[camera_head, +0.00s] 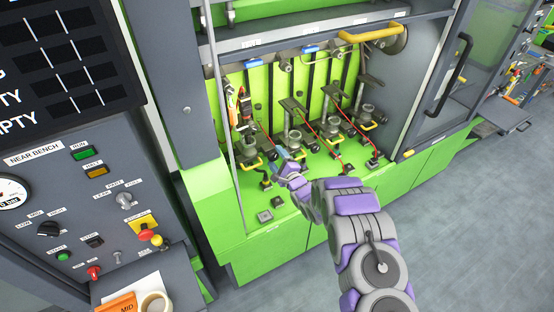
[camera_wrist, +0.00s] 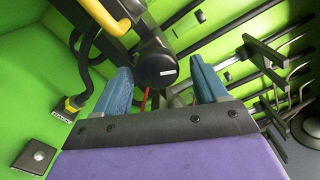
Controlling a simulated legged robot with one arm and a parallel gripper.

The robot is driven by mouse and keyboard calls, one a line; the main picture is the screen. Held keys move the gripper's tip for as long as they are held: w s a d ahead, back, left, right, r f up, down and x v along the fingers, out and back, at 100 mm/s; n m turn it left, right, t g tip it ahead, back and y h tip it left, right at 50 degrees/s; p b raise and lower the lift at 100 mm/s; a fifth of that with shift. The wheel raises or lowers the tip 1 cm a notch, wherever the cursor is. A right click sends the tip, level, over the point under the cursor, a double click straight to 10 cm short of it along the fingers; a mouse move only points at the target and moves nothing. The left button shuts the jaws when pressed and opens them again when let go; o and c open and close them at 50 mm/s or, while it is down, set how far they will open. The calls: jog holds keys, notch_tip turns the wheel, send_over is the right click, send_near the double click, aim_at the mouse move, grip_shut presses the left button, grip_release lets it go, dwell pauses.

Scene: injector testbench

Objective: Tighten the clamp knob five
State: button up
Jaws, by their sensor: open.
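My gripper (camera_head: 279,157) reaches into the left part of the green test bay in the head view. In the wrist view its two blue fingers (camera_wrist: 161,70) are open. A dark round knob (camera_wrist: 155,67) with a small white mark on its face shows between and just beyond the fingertips. The fingers appear apart from it, and nothing is held. In the head view, a dark knob (camera_head: 272,155) shows close by the fingertips. I cannot read a number on it, so I cannot tell whether it is clamp knob five.
A yellow handle (camera_wrist: 107,14) and a black cable with a yellow-tagged plug (camera_wrist: 68,106) lie left of the knob. Dark metal brackets (camera_wrist: 262,62) stand to the right. More clamp stations (camera_head: 335,125) stand to the right in the bay. A grey post (camera_head: 187,85) borders its left.

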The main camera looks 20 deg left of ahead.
jog(key=shift+s+d+f, duration=0.1)
jog(key=shift+s+d, duration=0.25)
jog(key=shift+s, duration=0.05)
jog(key=v, duration=1.6)
jog(key=shift+d, duration=0.15)
jog(key=shift+w, duration=0.1)
